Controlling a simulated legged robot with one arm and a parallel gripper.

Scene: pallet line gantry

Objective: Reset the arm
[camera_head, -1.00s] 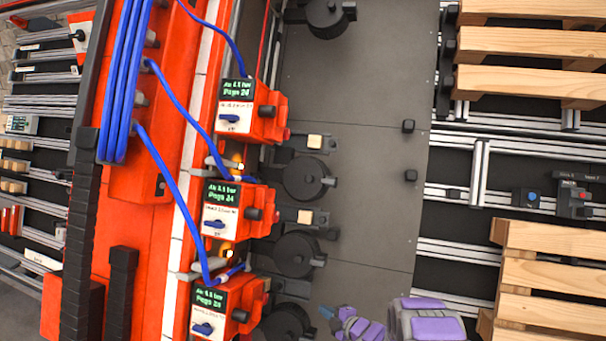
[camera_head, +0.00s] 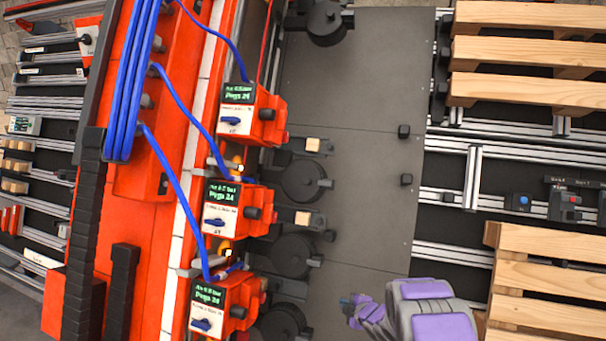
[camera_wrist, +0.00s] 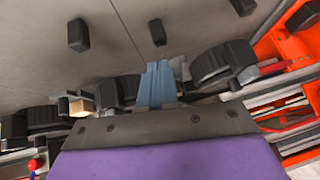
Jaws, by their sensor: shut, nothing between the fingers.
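My arm with purple and grey covers reaches in from the bottom of the head view. My gripper (camera_head: 347,302) is over the grey panel, right of the lowest red control box. In the wrist view my gripper (camera_wrist: 161,83) shows as two blue-grey fingers pressed together, with nothing between them. Past the fingertips lie the grey panel and black round wheels; the fingers appear apart from them, though the exact gap is hard to judge.
Red boxes with green displays (camera_head: 233,209) and blue hoses line the orange beam at left. Black wheels (camera_head: 304,181) with small tan blocks sit beside the grey panel (camera_head: 350,90). Wooden pallets (camera_head: 540,55) lie at right on metal rails. The panel's upper middle is mostly clear.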

